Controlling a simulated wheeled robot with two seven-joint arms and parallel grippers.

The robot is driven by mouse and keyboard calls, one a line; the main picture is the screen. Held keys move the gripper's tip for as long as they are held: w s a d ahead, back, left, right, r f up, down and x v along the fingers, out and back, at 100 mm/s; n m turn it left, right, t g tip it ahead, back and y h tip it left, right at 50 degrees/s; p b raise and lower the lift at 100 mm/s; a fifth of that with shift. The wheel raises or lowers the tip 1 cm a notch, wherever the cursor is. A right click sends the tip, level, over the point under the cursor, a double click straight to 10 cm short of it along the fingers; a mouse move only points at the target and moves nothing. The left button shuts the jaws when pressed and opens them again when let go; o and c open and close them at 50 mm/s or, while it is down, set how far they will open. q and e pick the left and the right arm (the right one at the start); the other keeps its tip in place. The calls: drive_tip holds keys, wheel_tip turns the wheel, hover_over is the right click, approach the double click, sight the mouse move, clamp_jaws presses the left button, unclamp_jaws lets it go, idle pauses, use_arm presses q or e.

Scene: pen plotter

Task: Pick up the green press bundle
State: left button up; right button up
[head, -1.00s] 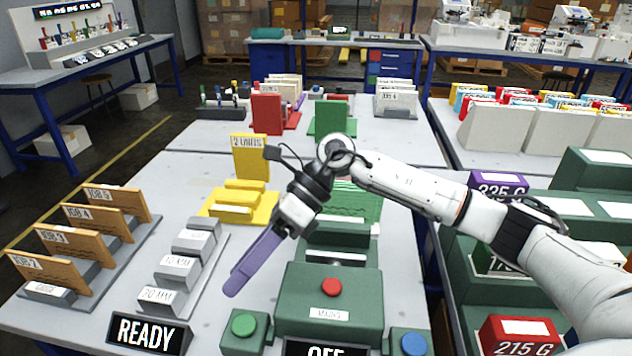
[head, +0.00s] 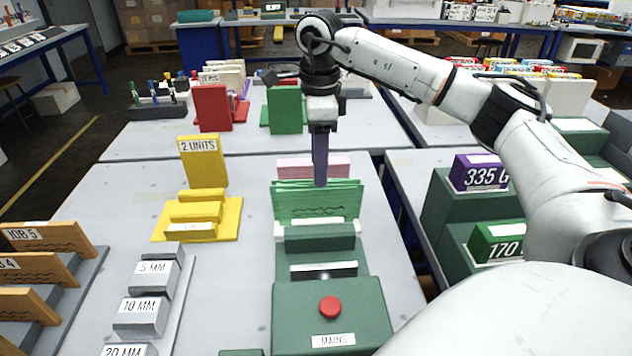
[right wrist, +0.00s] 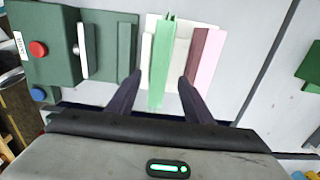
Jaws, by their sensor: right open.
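The green press bundle (head: 318,203) stands upright as thin green sheets with a dark scribble, just behind the dark green press (head: 328,310). In the right wrist view the bundle (right wrist: 162,60) shows edge-on as a narrow green strip. My right gripper (head: 320,182) points down over the bundle in the head view. In the right wrist view its two fingers (right wrist: 159,78) are apart, one on each side of the strip, with gaps visible. How low the fingertips reach is hard to tell. My left gripper is not in view.
A pink bundle (head: 296,168) stands close behind the green one; it also shows in the right wrist view (right wrist: 206,60). The press has a red button (head: 330,307). A yellow stand (head: 203,165) is to the left. A dark green stepped rack (head: 452,210) is to the right.

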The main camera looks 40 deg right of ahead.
sight(316, 202)
drive_tip(key=f, duration=0.4)
drive_tip(key=shift+w+a+f, duration=0.1)
drive_tip(key=shift+a+f, duration=0.15)
drive_tip(key=shift+c, duration=0.4)
drive_tip(key=shift+r, duration=0.1)
clamp_jaws()
